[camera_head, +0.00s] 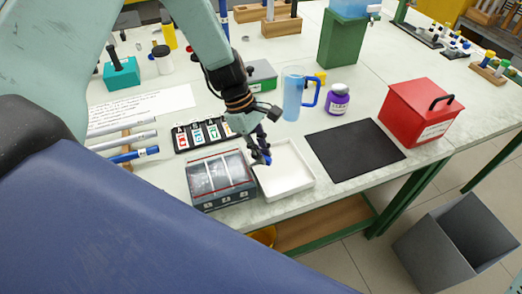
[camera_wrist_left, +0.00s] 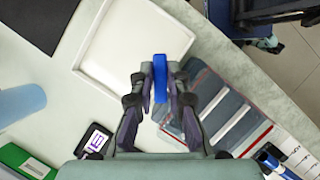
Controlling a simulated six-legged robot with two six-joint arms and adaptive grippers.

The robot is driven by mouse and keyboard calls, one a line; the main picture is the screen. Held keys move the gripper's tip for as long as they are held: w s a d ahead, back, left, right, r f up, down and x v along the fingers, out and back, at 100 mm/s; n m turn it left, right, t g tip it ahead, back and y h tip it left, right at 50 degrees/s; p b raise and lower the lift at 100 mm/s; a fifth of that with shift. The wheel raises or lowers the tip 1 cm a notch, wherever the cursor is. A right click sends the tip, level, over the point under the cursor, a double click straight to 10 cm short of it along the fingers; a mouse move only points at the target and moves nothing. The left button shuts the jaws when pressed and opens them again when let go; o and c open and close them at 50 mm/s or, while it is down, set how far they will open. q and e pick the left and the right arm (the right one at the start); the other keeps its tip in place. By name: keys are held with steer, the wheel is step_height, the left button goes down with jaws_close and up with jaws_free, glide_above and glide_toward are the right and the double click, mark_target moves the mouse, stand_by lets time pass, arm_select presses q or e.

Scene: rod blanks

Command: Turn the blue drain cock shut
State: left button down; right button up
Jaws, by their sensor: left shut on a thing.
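In the left wrist view, the blue drain cock (camera_wrist_left: 160,78) stands as a narrow upright bar between the fingertips of the left gripper (camera_wrist_left: 160,92), over the tray's edge. What the cock is fixed to is hidden, and I cannot tell its turn angle. My right gripper is not in view.
A black mat (camera_head: 354,149), a red box (camera_head: 422,112), a blue jug (camera_head: 292,94) and a purple jar (camera_head: 337,100) stand right of the arm. A grey bin (camera_head: 448,245) stands on the floor beyond the table's edge.

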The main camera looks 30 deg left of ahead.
arm_select(q)
steer(key=shift+s+d+f, duration=0.1)
steer(key=shift+s, duration=0.05)
steer(key=shift+m, duration=0.4)
steer(key=shift+s+m+g+p, duration=0.15)
steer(key=shift+m+g+p, duration=0.4)
steer(key=shift+m, duration=0.45)
steer(key=shift+s+a+f+m+g+y+p, duration=0.15)
steer(key=shift+m+g+y, duration=0.1)
steer(key=shift+m, duration=0.5)
steer(key=shift+r+m+g+y+p, duration=0.15)
steer(key=shift+m+g, duration=0.1)
steer(key=shift+m, duration=0.55)
steer(key=shift+s+a+f+m+g+y+p, duration=0.1)
steer(key=shift+m+g+y, duration=0.15)
steer(key=shift+m, duration=0.5)
steer(key=c, duration=1.7)
jaws_free()
steer(key=o, duration=0.4)
steer(key=shift+w, duration=0.15)
